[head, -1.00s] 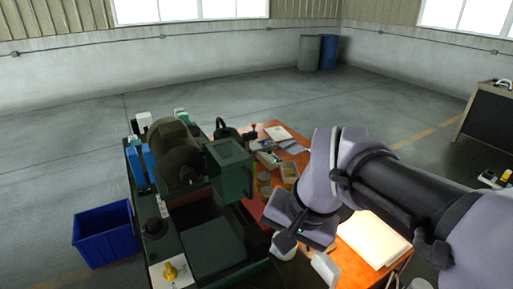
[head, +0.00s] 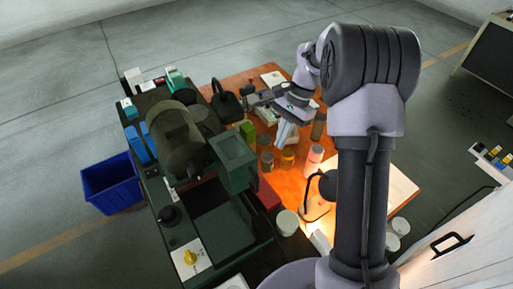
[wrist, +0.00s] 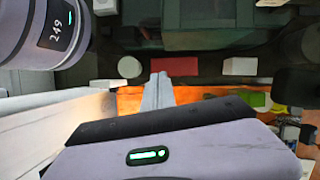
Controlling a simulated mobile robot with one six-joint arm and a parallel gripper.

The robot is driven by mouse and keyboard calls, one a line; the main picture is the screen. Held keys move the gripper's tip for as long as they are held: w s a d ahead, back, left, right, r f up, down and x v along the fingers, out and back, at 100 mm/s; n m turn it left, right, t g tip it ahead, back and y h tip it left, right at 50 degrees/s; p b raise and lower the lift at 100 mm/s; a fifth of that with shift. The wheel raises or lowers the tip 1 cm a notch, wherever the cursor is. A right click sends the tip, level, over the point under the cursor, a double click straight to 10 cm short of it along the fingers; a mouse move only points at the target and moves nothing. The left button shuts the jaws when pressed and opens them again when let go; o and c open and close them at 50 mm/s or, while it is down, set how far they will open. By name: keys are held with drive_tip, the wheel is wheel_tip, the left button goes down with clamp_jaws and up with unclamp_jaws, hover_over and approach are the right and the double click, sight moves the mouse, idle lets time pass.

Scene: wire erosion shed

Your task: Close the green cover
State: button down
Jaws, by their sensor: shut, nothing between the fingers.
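The green cover (head: 233,162) is a dark green, box-like guard with a paler framed face. It stands at the right side of the dark green machine (head: 215,225), just right of its rounded olive housing (head: 175,135). I cannot tell how far open it is. My gripper (head: 281,144) is to the right of the cover and farther back, over the orange table, apart from the cover. Its pale fingers are together and empty. They also show in the wrist view (wrist: 157,77). Dark green machine parts fill the top of the wrist view; I cannot tell which is the cover.
A blue bin (head: 112,183) is on the floor at left.

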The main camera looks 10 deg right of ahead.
drive_tip(key=s+a+f, duration=0.5)
drive_tip(key=a+f, duration=0.1)
drive_tip(key=f, duration=0.2)
drive_tip(key=shift+s+a+f+p, duration=0.3)
drive_tip(key=shift+p, duration=0.15)
drive_tip(key=shift+s+a, duration=0.1)
drive_tip(key=shift+a, duration=0.05)
